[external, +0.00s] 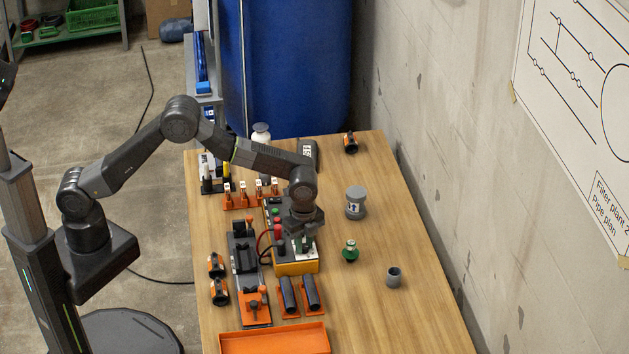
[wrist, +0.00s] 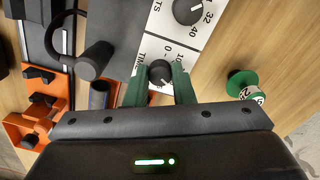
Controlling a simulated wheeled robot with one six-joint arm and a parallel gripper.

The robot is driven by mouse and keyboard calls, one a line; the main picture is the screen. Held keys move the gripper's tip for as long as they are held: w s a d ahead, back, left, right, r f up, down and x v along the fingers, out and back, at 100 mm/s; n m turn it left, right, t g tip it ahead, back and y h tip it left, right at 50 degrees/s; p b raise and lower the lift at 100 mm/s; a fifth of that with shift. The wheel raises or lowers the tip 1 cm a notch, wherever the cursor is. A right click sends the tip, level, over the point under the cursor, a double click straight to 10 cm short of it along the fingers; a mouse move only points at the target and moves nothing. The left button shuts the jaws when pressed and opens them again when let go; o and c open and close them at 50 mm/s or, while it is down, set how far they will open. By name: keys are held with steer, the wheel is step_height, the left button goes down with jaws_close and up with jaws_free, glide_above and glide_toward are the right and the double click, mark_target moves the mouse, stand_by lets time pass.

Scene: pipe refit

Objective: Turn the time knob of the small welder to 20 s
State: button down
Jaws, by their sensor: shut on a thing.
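The small welder (external: 297,268) has an orange lower body and stands on the wooden table, partly hidden under my gripper (external: 302,240). In the wrist view its white panel (wrist: 156,47) shows a round dark time knob (wrist: 159,72) beside the letters "TIM" and the figures 0 and 10. The two green fingers of my gripper (wrist: 160,82) are shut on this knob, one on each side. A pale pointer mark shows on the knob's lower part; the setting it points to cannot be read, as the fingers hide part of the scale.
A second knob (wrist: 188,10) with marks 32 and 40 sits farther up the panel. A green spool-like item (external: 350,251) stands right of the welder, with a grey canister (external: 355,203) and a grey cup (external: 393,277). Black pipes (external: 312,292) and an orange tray (external: 274,340) lie in front.

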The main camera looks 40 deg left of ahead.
mark_target(304, 246)
steer(key=shift+r+m, duration=0.1)
steer(key=shift+m, duration=0.3)
steer(key=c, duration=1.2)
jaws_free()
steer(key=shift+c, duration=0.2)
step_height(304, 246, up, 14)
steer(key=shift+b, duration=0.45)
steer(key=shift+f, duration=0.2)
step_height(304, 246, down, 14)
steer(key=shift+r+p, duration=0.1)
steer(key=shift+p, duration=0.35)
